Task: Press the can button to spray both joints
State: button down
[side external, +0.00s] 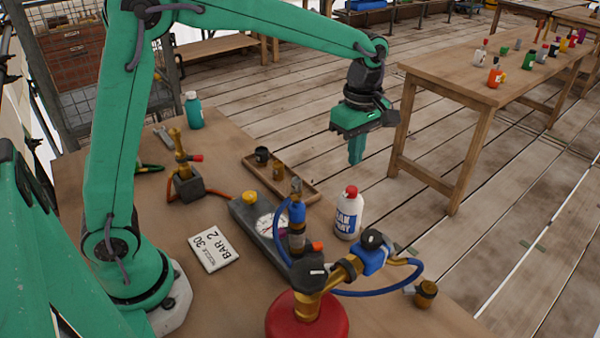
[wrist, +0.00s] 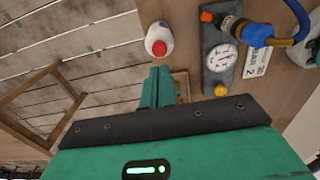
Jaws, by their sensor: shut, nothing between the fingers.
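The can (side external: 348,214) is white with a red button on top and blue lettering. It stands upright on the workbench near its far right edge. In the wrist view the can (wrist: 160,31) shows from above, beyond my fingertips. My gripper (side external: 356,160) is shut and empty, fingers pointing down, in the air above and behind the can and apart from it. In the wrist view its closed fingers (wrist: 160,72) point toward the can. Brass fittings with blue hoses (side external: 372,250) stand in front of the can; which ones are the two joints I cannot tell.
A round gauge (side external: 270,226) sits on a grey block beside the can. A red cylinder (side external: 307,318) stands in front. A card (side external: 213,247) reads "BAR 2". A teal bottle (side external: 193,110) stands at the back.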

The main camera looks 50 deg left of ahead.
aim_at(351, 188)
jog(key=shift+f, duration=3.2)
jog(key=shift+f, duration=1.15)
jog(key=shift+r, duration=0.15)
notch_tip(351, 188, up, 14)
jog(key=shift+r, duration=0.25)
